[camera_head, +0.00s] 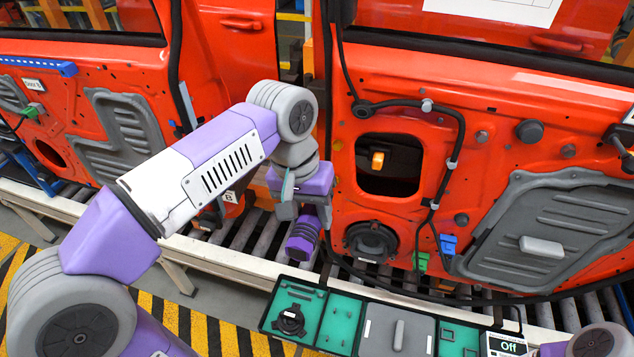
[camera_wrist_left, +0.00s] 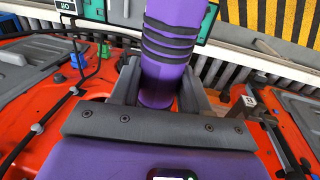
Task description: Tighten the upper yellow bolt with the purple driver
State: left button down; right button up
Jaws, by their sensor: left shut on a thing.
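My left gripper (camera_head: 300,212) is shut on the purple driver (camera_head: 302,240), in front of the gap between the two red doors. The driver has dark bands and hangs below the gripper, above the rollers. In the left wrist view the driver (camera_wrist_left: 172,45) stands between the two grey fingers (camera_wrist_left: 160,88). A yellow-orange piece (camera_head: 377,160) shows inside the dark opening of the right door (camera_head: 480,90); it may be a yellow bolt. The driver is apart from it, lower and to the left. I cannot make out a second yellow bolt. My right gripper is out of view.
A green-lined tray (camera_head: 340,322) with a black round part and grey piece stands below the right door. A small display (camera_head: 507,345) beside it reads "Off". A black cable (camera_head: 460,135) runs across the right door. A roller conveyor (camera_head: 245,235) lies under the doors.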

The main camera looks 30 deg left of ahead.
pick_arm(q)
jog(key=shift+a+r, duration=0.15)
jog(key=shift+r, duration=0.45)
jog(key=shift+w+a+p, duration=0.2)
jog(key=shift+w+p, duration=0.1)
jog(key=shift+w, duration=0.6)
jog(key=shift+w+a+p, duration=0.25)
jog(key=shift+w+p, duration=0.1)
jog(key=shift+w, duration=0.5)
jog(key=shift+w+a+p, duration=0.2)
jog(key=shift+w+p, duration=0.1)
jog(key=shift+w, duration=0.6)
jog(key=shift+w+a+p, duration=0.2)
jog(key=shift+w+p, duration=0.55)
jog(key=shift+w, duration=0.15)
jog(key=shift+s+d+b, duration=0.15)
jog(key=shift+s+b, duration=0.25)
jog(key=shift+s, duration=0.2)
jog(key=shift+s+d+b, duration=0.2)
jog(key=shift+s+b, duration=0.05)
jog(key=shift+s, duration=0.7)
jog(key=shift+s+d+b, duration=0.25)
jog(key=shift+s+b, duration=0.05)
jog(key=shift+s, duration=0.6)
jog(key=shift+s+d+b, duration=0.2)
jog(key=shift+s+b, duration=0.05)
jog(key=shift+s, duration=0.7)
jog(key=shift+f, duration=0.1)
